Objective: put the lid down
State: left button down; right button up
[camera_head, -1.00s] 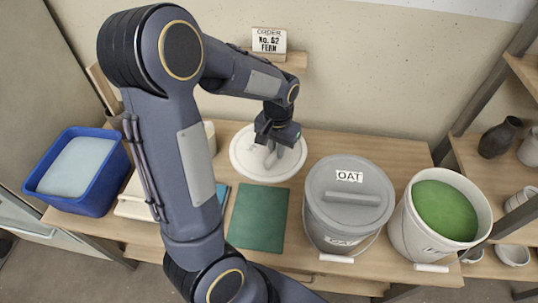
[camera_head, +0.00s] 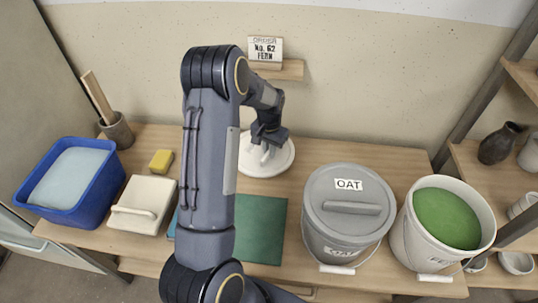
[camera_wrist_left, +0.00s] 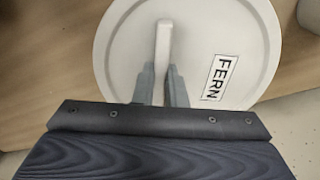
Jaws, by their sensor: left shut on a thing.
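The white round lid (camera_head: 282,162) is over the back middle of the table. In the left wrist view the lid (camera_wrist_left: 130,55) shows a FERN label and a raised bar handle. My left gripper (camera_head: 267,148) is shut on that handle, with its fingers (camera_wrist_left: 163,82) on either side of it. The lid looks flat and close to the table top, but I cannot tell whether it touches. The open FERN bucket (camera_head: 415,245) with green glaze (camera_head: 447,218) stands at the right. My right gripper is not in view.
A grey lidded OAT bucket (camera_head: 335,238) stands right of a green mat (camera_head: 262,228). An order card (camera_head: 265,51) is on a wall ledge.

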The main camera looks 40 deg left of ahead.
pick_arm(q)
jog(key=shift+w+a+f, duration=0.25)
jog(key=shift+w+f, duration=0.05)
jog(key=shift+f, duration=0.1)
notch_tip(320, 180, down, 3)
jog(key=shift+w+a+f, duration=0.1)
jog(key=shift+f, duration=0.25)
jog(key=c, duration=1.5)
grip_release()
jog(key=shift+r, duration=0.15)
notch_tip(320, 180, up, 12)
jog(key=shift+f, duration=0.1)
jog(key=s+d+r+t+h, duration=0.1)
jog(key=s+d+r+t, duration=0.1)
jog(key=s+d+r, duration=0.45)
jog(key=s+d+r+t+h, duration=0.1)
jog(key=s+d+r, duration=0.1)
jog(key=s+d, duration=0.2)
jog(key=s+d+r+t+h, duration=0.1)
jog(key=s+d, duration=0.3)
jog(key=s, duration=0.6)
jog(key=s+d+r+t, duration=0.1)
jog(key=s+d+r, duration=0.2)
jog(key=s, duration=0.4)
jog(key=shift+d+r+t+h, duration=0.15)
jog(key=shift+d+t+h, duration=0.2)
jog(key=shift+d, duration=0.35)
